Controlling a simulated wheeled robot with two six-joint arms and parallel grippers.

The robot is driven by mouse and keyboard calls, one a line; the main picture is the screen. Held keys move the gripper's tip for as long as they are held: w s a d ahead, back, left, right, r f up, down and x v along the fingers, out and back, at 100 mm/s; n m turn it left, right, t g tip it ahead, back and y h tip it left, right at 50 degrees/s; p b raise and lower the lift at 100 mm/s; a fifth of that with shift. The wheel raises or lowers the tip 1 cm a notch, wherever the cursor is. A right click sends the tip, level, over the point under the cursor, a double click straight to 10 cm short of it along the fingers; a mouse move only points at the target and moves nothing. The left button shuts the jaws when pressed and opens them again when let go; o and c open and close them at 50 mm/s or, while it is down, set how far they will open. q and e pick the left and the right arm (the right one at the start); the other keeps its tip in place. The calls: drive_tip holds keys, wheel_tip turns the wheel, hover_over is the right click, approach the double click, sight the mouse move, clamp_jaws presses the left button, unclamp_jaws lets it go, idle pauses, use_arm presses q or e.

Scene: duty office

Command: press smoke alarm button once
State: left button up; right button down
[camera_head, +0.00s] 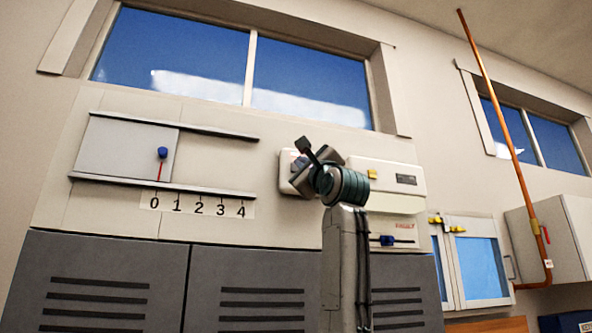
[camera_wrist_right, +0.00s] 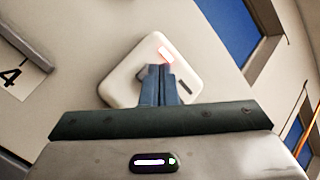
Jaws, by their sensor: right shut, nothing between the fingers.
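The smoke alarm is a white rounded-square box on the wall. In the head view the smoke alarm (camera_head: 285,178) shows only in part, behind my right gripper (camera_head: 301,163). In the right wrist view the whole alarm (camera_wrist_right: 125,86) is nearly in front of the fingers, with a lit red bar and a dark slot. My right gripper (camera_wrist_right: 160,69) is shut and empty, its tips over the middle of the alarm. The fingers cover part of its face; a small dark piece shows at their left. I cannot tell whether the tips touch it. My left gripper is out of view.
Left of the alarm is a sliding panel (camera_head: 110,150) above a 0-to-4 scale (camera_head: 198,206). Right of it is a white unit (camera_head: 385,180) with a yellow button and a blue slider (camera_head: 388,240). Grey lockers (camera_head: 90,260) stand below. A copper pipe (camera_head: 505,130) runs at right.

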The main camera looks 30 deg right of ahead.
drive_tip(key=s+b, duration=0.1)
drive_tip(key=s, duration=0.1)
drive_tip(key=s+a+b, duration=0.1)
drive_tip(key=s+b, duration=0.1)
drive_tip(key=shift+s+a, duration=0.1)
drive_tip(key=shift+s, duration=0.3)
idle(0.6)
idle(0.4)
